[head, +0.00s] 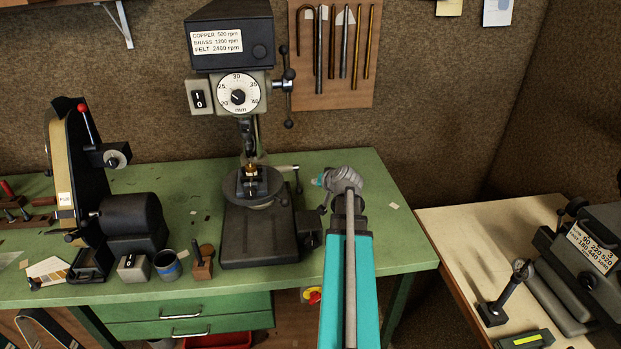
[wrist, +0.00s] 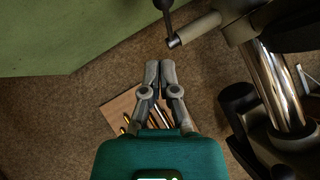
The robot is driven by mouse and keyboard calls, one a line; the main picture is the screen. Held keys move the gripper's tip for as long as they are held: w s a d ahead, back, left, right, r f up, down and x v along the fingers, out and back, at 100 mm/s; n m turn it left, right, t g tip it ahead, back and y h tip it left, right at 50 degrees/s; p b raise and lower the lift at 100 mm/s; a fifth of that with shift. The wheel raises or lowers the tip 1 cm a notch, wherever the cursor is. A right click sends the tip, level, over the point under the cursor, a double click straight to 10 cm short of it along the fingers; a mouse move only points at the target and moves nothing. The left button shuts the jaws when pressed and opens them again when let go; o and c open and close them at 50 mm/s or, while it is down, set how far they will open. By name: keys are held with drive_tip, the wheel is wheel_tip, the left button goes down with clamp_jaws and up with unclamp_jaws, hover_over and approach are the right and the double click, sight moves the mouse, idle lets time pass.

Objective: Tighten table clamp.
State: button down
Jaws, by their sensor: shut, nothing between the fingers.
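The table clamp appears as a pale shaft (head: 287,168) on the right of the drill press's round table (head: 252,188), with a short dark lever (head: 298,182) at its outer end. In the wrist view the pale shaft (wrist: 198,29) comes in at the top and ends in a shiny tip, with the dark lever (wrist: 166,10) beside it. My gripper (wrist: 160,66) is shut and empty, its fingertips just below that tip in the picture. They look apart from it; depth is hard to tell. In the head view my wrist is right of the clamp, and the fingers cannot be made out.
The shiny press column (wrist: 277,85) and dark parts stand right of the fingers in the wrist view. The green bench (head: 385,240) has free room at its right end. A grinder-like machine (head: 90,180) and small containers are on the left. A pale side table (head: 460,235) stands right.

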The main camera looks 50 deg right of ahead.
drive_tip(key=shift+p+v, duration=1)
drive_tip(key=shift+v, duration=1.55)
drive_tip(key=shift+a+f, duration=0.15)
